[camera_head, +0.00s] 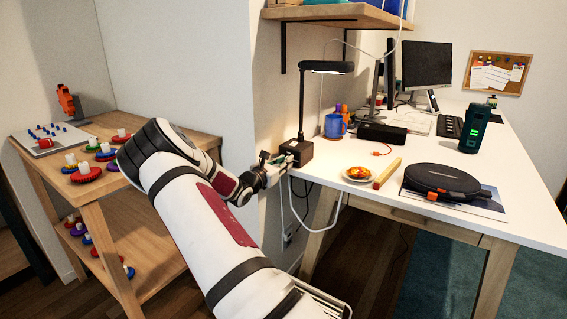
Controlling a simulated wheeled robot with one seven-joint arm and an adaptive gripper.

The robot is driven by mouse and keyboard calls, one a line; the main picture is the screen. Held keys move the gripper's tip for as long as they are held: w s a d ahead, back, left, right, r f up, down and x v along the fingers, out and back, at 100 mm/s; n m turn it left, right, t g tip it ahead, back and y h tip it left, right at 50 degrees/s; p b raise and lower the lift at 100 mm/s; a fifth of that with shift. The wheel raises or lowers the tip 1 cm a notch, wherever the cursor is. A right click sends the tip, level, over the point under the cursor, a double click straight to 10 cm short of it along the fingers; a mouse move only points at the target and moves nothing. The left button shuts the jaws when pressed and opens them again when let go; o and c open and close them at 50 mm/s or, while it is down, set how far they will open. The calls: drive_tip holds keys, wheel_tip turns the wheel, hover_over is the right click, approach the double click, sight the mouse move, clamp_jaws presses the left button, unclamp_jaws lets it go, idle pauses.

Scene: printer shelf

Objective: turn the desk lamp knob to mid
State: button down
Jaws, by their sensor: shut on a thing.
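The desk lamp (302,103) stands at the left end of the white desk, with a black upright pole, a flat head that looks lit along its underside, and a dark box-shaped base (301,151). My gripper (284,161) reaches in from the left and touches the left front side of the base. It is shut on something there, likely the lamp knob. The knob is hidden behind the fingers, so its angle cannot be told.
On the white desk (350,202) are a blue mug (334,126), a plate of food (358,173), a yellow bar (387,173), a black round case (440,182) and a dark green bottle (474,128). A white cable (322,229) hangs below the desk's left edge. A wooden shelf (340,14) overhangs the lamp.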

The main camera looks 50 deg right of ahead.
drive_tip(key=shift+n+p, duration=0.7)
drive_tip(key=shift+p, duration=0.15)
drive_tip(key=c, duration=1.4)
unclamp_jaws()
drive_tip(key=shift+a, duration=0.1)
drive_tip(key=a, duration=0.8)
drive_tip(key=s+a, duration=0.1)
drive_tip(key=a, duration=0.3)
